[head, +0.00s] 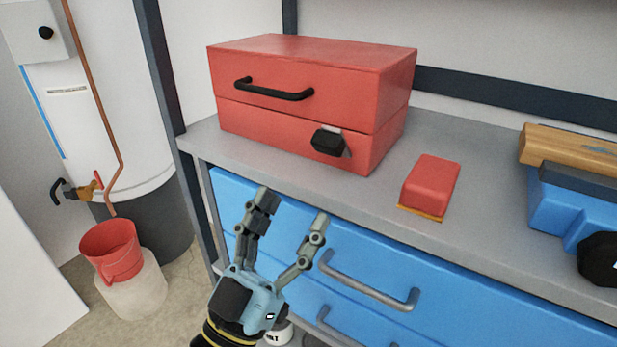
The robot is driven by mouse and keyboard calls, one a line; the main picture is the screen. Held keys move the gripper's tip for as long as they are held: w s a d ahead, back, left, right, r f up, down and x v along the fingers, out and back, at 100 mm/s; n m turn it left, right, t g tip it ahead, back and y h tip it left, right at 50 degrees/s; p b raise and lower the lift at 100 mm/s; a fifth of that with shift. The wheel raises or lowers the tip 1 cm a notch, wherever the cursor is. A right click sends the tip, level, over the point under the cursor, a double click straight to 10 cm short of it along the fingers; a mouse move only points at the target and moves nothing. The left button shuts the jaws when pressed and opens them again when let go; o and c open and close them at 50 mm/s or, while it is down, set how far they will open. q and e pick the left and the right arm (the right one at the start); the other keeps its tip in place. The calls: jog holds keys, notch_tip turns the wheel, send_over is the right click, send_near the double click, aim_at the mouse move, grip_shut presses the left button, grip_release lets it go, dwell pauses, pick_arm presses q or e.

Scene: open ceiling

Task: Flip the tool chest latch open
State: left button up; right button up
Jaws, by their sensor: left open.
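The red tool chest (290,68) stands on the grey shelf top, with a black bar handle (274,90) on its upper front. Its latch (329,142) is a black tab on the right part of the lower front, near the seam, with a light metal plate behind it. My left gripper (294,206) is open and empty. It is in front of the shelf edge, below and left of the latch in the picture, and apart from the chest. My right gripper is not in view.
A red block-like object with a yellowish base (431,184) lies right of the chest. A blue tool with a wooden part (567,185) is at the far right. Blue drawers (430,260) with grey handles are below. A red bucket (110,248) stands at left.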

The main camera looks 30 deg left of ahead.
pick_arm(q)
jog(key=shift+v, duration=1.2)
jog(key=shift+c, duration=0.3)
